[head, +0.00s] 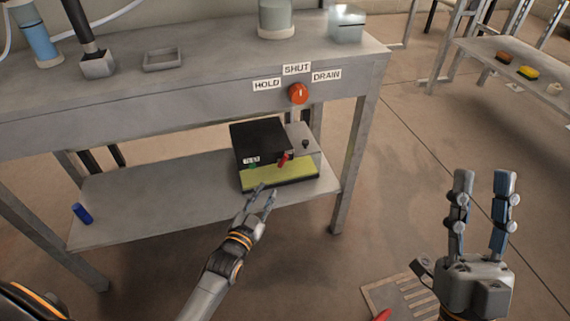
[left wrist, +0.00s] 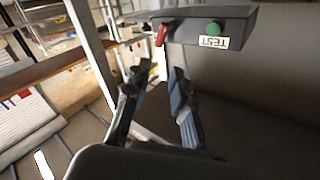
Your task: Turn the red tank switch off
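A black box (head: 258,140) labelled TEST stands on the lower shelf of the grey bench. A red lever switch (head: 283,160) sticks out at its front; it also shows in the left wrist view (left wrist: 163,32), beside a green button (left wrist: 213,29). My left gripper (head: 262,188) is open and empty, just in front of and below the red switch, apart from it. In the left wrist view its fingers are spread below the switch. My right gripper (head: 484,178) is open and empty, off to the right over the floor.
An orange-red round knob (head: 298,93) sits on the bench front among HOLD, SHUT and DRAIN labels, above the box. The bench leg (head: 354,160) stands right of the box. A blue cylinder (head: 82,213) is at the shelf's left end. The shelf between is clear.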

